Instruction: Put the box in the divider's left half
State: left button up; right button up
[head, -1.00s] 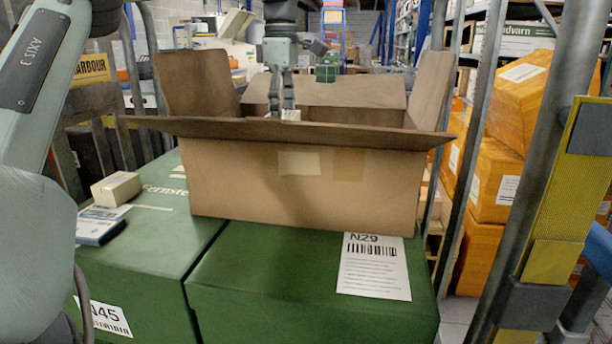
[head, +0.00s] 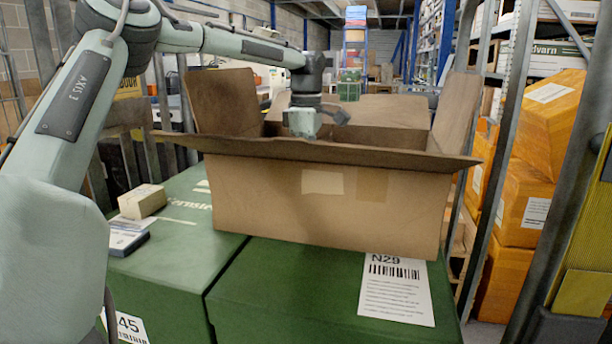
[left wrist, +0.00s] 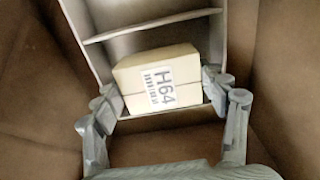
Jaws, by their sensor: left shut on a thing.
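The box (left wrist: 158,80), a small cardboard carton with an H64 label, is between the fingers of my left gripper (left wrist: 160,96), which is shut on it. The grey divider (left wrist: 142,22) shows beneath and around the box in the left wrist view, with a cross wall beyond it. The box overlaps the compartment nearest the gripper; I cannot tell whether it touches the floor. In the head view my left gripper's body (head: 305,122) dips into the large open carton (head: 270,205); its front flap hides the fingers, box and divider. My right gripper is not in view.
The carton stands on green crates (head: 290,290), its flaps spread outward. Another small carton (head: 142,201) and a blue-white packet (head: 126,238) lie on the left crate. Orange boxes (head: 525,200) and rack posts stand at the right.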

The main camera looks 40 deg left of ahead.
pick_arm(q)
jog(key=shift+f, duration=0.45)
jog(key=shift+f, duration=0.1)
jog(key=o, duration=1.2)
notch_tip(320, 180, up, 13)
jog(key=shift+r, duration=0.15)
